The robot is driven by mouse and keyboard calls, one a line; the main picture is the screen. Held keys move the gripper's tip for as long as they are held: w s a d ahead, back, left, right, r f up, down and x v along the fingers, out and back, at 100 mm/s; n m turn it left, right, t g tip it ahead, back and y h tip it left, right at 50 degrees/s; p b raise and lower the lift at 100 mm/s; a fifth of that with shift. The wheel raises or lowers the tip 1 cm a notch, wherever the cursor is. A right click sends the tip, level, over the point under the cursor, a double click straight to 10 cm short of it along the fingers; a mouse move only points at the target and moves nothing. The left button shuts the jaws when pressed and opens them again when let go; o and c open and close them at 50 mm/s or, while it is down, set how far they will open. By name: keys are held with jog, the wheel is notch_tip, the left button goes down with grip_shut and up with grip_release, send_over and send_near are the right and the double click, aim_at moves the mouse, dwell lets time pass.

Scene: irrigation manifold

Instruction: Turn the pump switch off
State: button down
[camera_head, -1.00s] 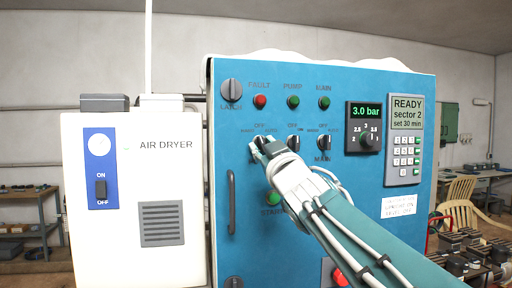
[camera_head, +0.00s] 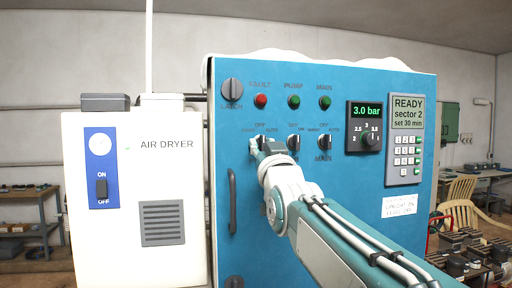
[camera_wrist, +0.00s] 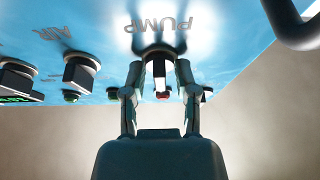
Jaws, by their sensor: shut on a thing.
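The pump switch (camera_wrist: 159,70) is a dark rotary knob with a pale pointer strip. It is in the middle of the wrist view, by the upside-down PUMP label (camera_wrist: 161,25) on the blue panel. My gripper (camera_wrist: 159,84) has one finger on each side of this knob and is shut on it. In the head view my gripper (camera_head: 264,148) is at the leftmost of three switches in a row on the blue cabinet (camera_head: 222,130). There it mostly hides the knob and its label, so I cannot read the knob's position.
The middle switch (camera_head: 293,143) sits close to the right of my gripper, then the MAIN switch (camera_head: 324,143). A vertical handle (camera_head: 232,200) is at lower left. A pressure dial (camera_head: 369,139) and keypad (camera_head: 405,150) are at right. The white air dryer (camera_head: 130,240) stands left.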

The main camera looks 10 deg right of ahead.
jog(key=shift+f, duration=0.1)
jog(key=c, duration=0.7)
grip_release()
jog(key=shift+a, duration=0.1)
jog(key=v, duration=1.2)
